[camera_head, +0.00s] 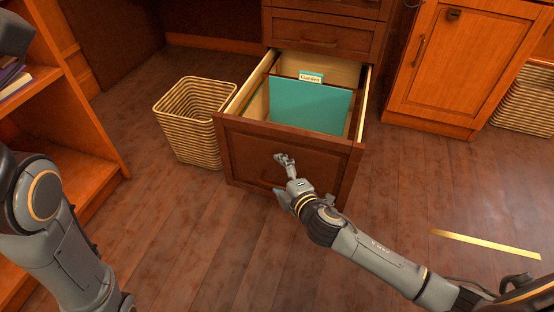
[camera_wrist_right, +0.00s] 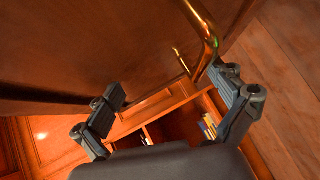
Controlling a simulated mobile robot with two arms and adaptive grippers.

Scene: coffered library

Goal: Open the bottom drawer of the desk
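The bottom drawer (camera_head: 290,157) of the desk (camera_head: 322,33) is pulled well out, and its inside shows from above. Its brass handle (camera_wrist_right: 211,45) is in the right wrist view, close to the tip of one finger; I cannot tell whether they touch. My right gripper (camera_head: 283,178) is at the drawer's front face. In the right wrist view its two fingers (camera_wrist_right: 172,88) are spread apart, with nothing clamped between them. In the head view the gripper partly covers the handle. My left arm shows at the left edge, but its gripper is out of view.
Teal folders (camera_head: 312,106) with a labelled tab stand in the drawer. A striped wicker basket (camera_head: 190,125) stands close to the drawer's left side. A bookshelf (camera_head: 75,130) is at the left and a closed cabinet door (camera_head: 455,65) at the right.

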